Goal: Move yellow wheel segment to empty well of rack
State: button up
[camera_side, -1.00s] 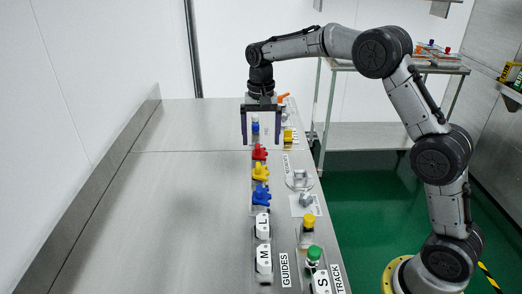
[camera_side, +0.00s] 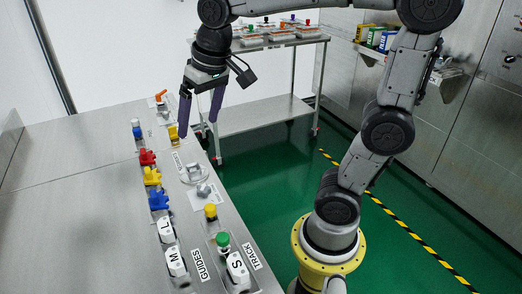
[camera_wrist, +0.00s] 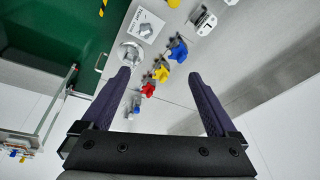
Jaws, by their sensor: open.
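A yellow lobed piece (camera_side: 152,176), which looks like the yellow wheel segment, stands in a row between a red piece (camera_side: 148,157) and a blue piece (camera_side: 159,199). In the wrist view the yellow piece (camera_wrist: 161,74) appears between my fingers, at a distance. My gripper (camera_side: 198,128) is open and empty, pointing down near the bench's right edge, away from the row; its fingers also show in the wrist view (camera_wrist: 160,73). I cannot make out a clearly empty well in the rack.
The bench's left side is clear.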

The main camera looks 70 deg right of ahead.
jog(key=s+f+n+t, duration=0.2)
jog(key=s+f, duration=0.3)
jog(key=s, duration=0.8)
jog(key=shift+s+a+n, duration=0.3)
jog(key=shift+a+n, duration=0.1)
jog(key=shift+n, duration=0.4)
